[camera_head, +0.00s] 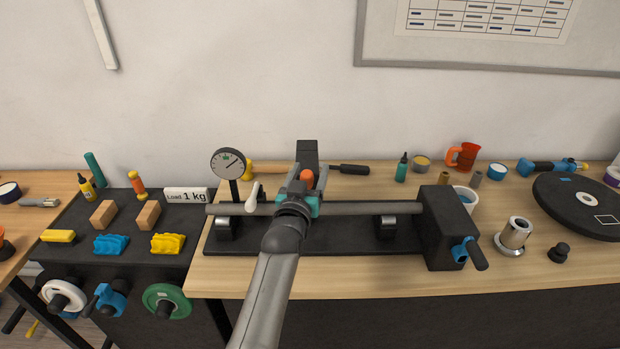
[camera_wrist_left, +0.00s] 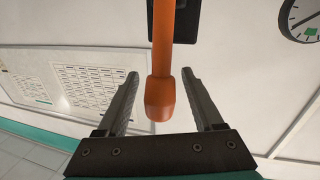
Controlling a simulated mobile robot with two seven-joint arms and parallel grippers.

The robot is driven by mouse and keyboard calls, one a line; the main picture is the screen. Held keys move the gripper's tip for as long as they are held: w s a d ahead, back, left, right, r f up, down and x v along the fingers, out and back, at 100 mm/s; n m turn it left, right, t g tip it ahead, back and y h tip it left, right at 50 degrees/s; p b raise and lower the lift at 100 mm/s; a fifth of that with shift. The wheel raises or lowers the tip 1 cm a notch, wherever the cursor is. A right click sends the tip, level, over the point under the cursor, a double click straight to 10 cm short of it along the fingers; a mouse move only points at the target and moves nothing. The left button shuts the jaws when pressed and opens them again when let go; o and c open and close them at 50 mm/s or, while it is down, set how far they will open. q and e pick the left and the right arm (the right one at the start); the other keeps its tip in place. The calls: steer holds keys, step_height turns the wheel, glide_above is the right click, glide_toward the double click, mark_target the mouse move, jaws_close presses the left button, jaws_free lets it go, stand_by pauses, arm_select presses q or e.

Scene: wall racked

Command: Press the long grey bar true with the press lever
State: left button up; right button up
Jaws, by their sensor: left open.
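The long grey bar (camera_head: 360,208) lies across the black press bed (camera_head: 335,240), on two metal supports, its right end at a black block (camera_head: 447,228). The orange press lever (camera_head: 307,175) shows in front of the dark press column (camera_head: 307,153). My left gripper (camera_head: 314,180) is over the middle of the bar and hides part of it. In the left wrist view the orange lever (camera_wrist_left: 161,95) runs between my two open fingers (camera_wrist_left: 160,75), with a gap on each side. My right gripper is not in view.
A dial gauge (camera_head: 229,163) stands at the bar's left, near a white lever (camera_head: 252,197). A blue-and-black crank (camera_head: 467,253) sticks out of the block. A metal flanged sleeve (camera_head: 515,235) and a black disc (camera_head: 582,206) stand right. The front table strip is clear.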

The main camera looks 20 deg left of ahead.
arm_select(q)
steer(key=shift+w, duration=0.3)
jaws_close()
stand_by(0.5)
stand_by(0.9)
